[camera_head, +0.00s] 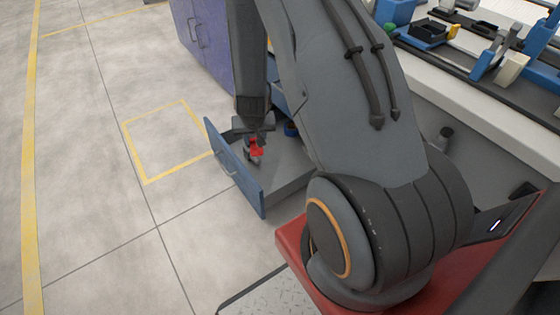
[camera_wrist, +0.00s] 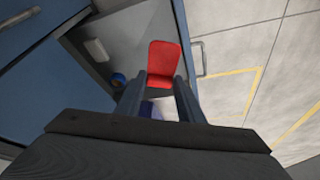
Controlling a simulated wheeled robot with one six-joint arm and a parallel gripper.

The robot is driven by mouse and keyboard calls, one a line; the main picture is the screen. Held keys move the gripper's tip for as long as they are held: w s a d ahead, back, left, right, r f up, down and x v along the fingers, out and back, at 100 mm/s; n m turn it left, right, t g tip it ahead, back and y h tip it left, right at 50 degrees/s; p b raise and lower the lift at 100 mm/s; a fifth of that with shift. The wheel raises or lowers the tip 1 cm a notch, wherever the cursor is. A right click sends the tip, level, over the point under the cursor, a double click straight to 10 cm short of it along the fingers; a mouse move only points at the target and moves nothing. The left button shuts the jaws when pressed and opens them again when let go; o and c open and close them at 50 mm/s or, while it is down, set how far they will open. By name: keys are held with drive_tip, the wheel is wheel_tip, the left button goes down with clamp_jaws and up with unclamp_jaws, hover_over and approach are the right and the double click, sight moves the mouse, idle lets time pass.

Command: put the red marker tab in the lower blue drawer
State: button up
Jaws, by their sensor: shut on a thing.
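The red marker tab (camera_wrist: 164,62) is between the two fingers of my gripper (camera_wrist: 159,82) in the wrist view, and the gripper is shut on it. In the head view the red tab (camera_head: 256,148) shows at the tip of my gripper (camera_head: 255,152), over the open lower blue drawer (camera_head: 237,172). The drawer has a blue front with a handle and a grey inside. I cannot tell exactly how high the tab is above the drawer floor. My arm hides part of the drawer's back.
A small blue round thing (camera_head: 290,129) lies toward the drawer's back. A purple-blue cabinet (camera_head: 205,40) stands beyond. A workbench (camera_head: 480,110) with parts is on the right. The floor on the left is clear, with a yellow-taped square (camera_head: 147,183).

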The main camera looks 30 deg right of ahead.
sight(272, 178)
drive_tip(key=w+d+f+m+b, duration=0.1)
drive_tip(key=w+d+f+b, duration=0.1)
drive_tip(key=f+b, duration=0.6)
drive_tip(key=w+d+f+m+b, duration=0.1)
drive_tip(key=d+f+b, duration=0.3)
drive_tip(key=f, duration=1.2)
drive_tip(key=w+d+f+m+g+h+b, duration=0.1)
drive_tip(key=w+d+f+b, duration=0.2)
drive_tip(key=f+b, duration=0.9)
drive_tip(key=shift+w+d+f+m+b, duration=0.3)
drive_tip(key=shift+w+m+b, duration=0.15)
drive_tip(key=shift+b, duration=0.1)
drive_tip(key=o, duration=1)
drive_tip(key=p+v, duration=0.5)
drive_tip(key=v, duration=0.7)
drive_tip(key=shift+r, duration=0.1)
